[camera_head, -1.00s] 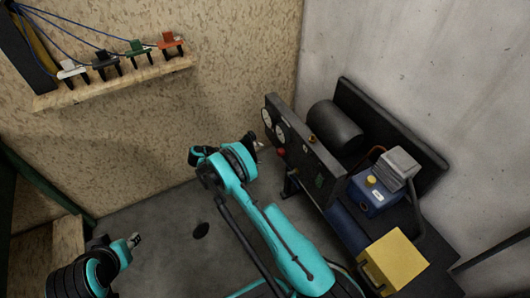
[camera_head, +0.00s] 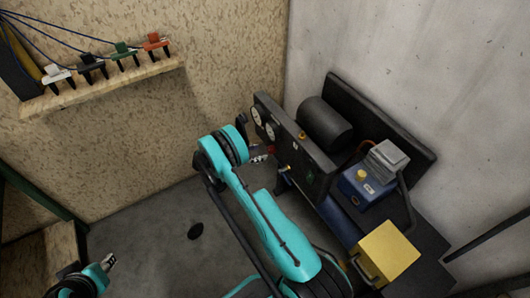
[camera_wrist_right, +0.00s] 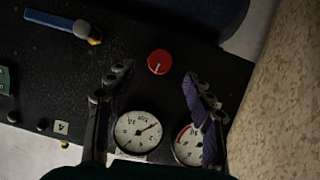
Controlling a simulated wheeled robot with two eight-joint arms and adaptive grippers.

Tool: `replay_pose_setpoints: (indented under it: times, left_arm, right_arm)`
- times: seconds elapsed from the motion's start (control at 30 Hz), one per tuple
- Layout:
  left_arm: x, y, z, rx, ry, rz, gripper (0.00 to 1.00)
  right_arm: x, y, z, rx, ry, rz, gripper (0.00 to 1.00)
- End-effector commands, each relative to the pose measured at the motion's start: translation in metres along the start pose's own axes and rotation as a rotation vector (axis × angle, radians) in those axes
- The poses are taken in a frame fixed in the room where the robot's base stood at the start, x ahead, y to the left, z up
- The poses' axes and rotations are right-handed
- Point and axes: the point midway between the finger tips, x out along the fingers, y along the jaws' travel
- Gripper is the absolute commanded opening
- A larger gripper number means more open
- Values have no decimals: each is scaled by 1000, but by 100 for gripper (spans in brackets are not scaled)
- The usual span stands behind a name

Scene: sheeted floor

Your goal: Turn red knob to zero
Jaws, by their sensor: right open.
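The red knob (camera_wrist_right: 160,62) sits on the black panel in the right wrist view, between and just beyond my right gripper's fingertips (camera_wrist_right: 156,78). A small pale mark shows on its lower part. The fingers are spread, and the knob appears free of them. In the head view my right gripper (camera_head: 261,153) is in front of the panel (camera_head: 290,140), with a bit of the red knob (camera_head: 271,149) showing beside it. My left gripper (camera_head: 108,262) is at the lower left, away from the panel; its jaws are too small to read.
Two round gauges (camera_wrist_right: 138,131) are on the panel near the knob; my right finger partly covers one. A blue-handled lever (camera_wrist_right: 60,25) is at the upper left there. A yellow box (camera_head: 388,252) and a blue unit (camera_head: 360,188) stand behind the panel. A shelf (camera_head: 100,90) holds several clamps.

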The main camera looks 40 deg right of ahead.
Motion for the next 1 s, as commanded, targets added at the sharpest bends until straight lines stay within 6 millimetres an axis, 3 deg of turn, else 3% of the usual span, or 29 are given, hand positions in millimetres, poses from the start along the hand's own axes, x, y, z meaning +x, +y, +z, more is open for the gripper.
replay_pose_setpoints:
  times: [0.1, 0.3, 0.67, 0.8, 0.87, 1.0]
  left_arm:
    - [8, 0, 6, 0, 0, 0, 36]
    - [14, 0, 10, 0, 0, 0, 36]
    - [15, 0, 11, 0, 0, 0, 36]
    - [15, 0, 11, 0, 0, 0, 36]
    - [15, 0, 11, 0, 0, 0, 36]
    - [15, 0, 11, 0, 0, 0, 36]
  right_arm:
    - [23, 0, 3, 0, 0, 3, 53]
    - [47, 0, 2, -1, 0, 2, 53]
    - [52, 0, 0, -3, 0, 0, 53]
    - [52, 0, 0, -3, 0, 0, 16]
    - [52, 0, 0, -3, 0, 0, 3]
    - [52, 0, 0, -13, 1, 4, 3]
